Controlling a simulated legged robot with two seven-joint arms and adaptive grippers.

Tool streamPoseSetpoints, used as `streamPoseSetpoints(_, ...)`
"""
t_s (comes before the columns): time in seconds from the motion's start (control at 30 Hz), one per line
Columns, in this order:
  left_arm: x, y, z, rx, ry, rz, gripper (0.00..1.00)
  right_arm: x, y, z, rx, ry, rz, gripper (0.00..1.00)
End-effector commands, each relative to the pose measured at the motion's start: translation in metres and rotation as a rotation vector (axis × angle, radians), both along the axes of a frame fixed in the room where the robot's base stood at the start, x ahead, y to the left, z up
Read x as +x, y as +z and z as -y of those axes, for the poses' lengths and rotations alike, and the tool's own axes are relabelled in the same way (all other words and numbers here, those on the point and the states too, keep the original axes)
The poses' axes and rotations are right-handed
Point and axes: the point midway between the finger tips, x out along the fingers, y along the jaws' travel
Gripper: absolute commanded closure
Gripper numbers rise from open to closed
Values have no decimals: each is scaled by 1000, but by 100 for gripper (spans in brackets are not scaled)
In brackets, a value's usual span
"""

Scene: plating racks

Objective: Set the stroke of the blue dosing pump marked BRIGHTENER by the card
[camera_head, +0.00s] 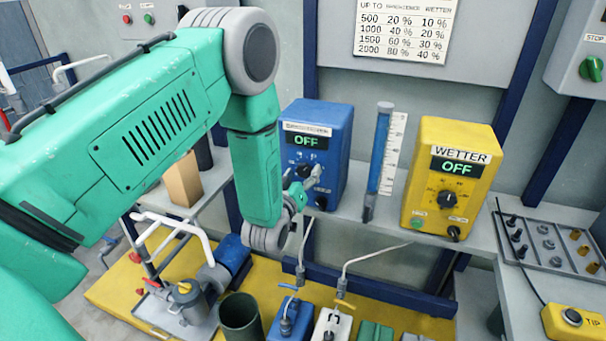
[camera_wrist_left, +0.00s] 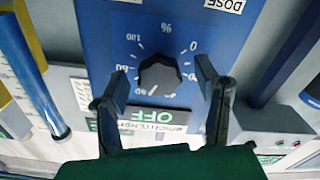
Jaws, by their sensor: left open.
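The blue dosing pump (camera_head: 338,135) stands on the shelf, its small label too blurred to read surely and its display showing OFF. Its black knob (camera_head: 303,171) also shows in the left wrist view (camera_wrist_left: 158,75), upside down, inside a percent dial. I cannot read the pointer's setting surely. My left gripper (camera_head: 307,184) is in front of the dial; in the wrist view its open fingers (camera_wrist_left: 160,82) are on either side of the knob, with nothing held. The card (camera_head: 406,28) on the wall lists 500, 1000, 1500 and 2000 with 20, 40, 60 and 80 % in its first dose column.
A yellow WETTER pump (camera_head: 450,150), also OFF, stands at right, with a blue-filled measuring tube (camera_head: 382,150) between the pumps. A tray of pegs (camera_head: 545,246) is farther right. Below are hoses, containers and a yellow platform (camera_head: 120,300).

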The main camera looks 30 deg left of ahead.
Motion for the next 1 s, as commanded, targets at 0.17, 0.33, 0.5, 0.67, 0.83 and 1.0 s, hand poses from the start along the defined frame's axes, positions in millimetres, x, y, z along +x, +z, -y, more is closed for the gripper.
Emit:
streamPoseSetpoints(0.17,0,0,0,0,0,0,60,0,0,0,0,0,0,60)
streamPoseSetpoints(0.33,0,0,0,0,1,0,92,0,0,0,0,0,0,60)
streamPoseSetpoints(0.5,-1,-1,0,40,1,-10,92,0,-1,0,0,0,0,60)
streamPoseSetpoints(0.67,-1,-1,0,45,1,-13,92,0,-1,0,0,0,0,60)
streamPoseSetpoints(0.83,-1,-1,0,45,1,-13,43,0,-1,0,0,0,0,60)
streamPoseSetpoints(1.0,-1,0,0,46,1,-11,43,0,-1,0,0,0,0,60)
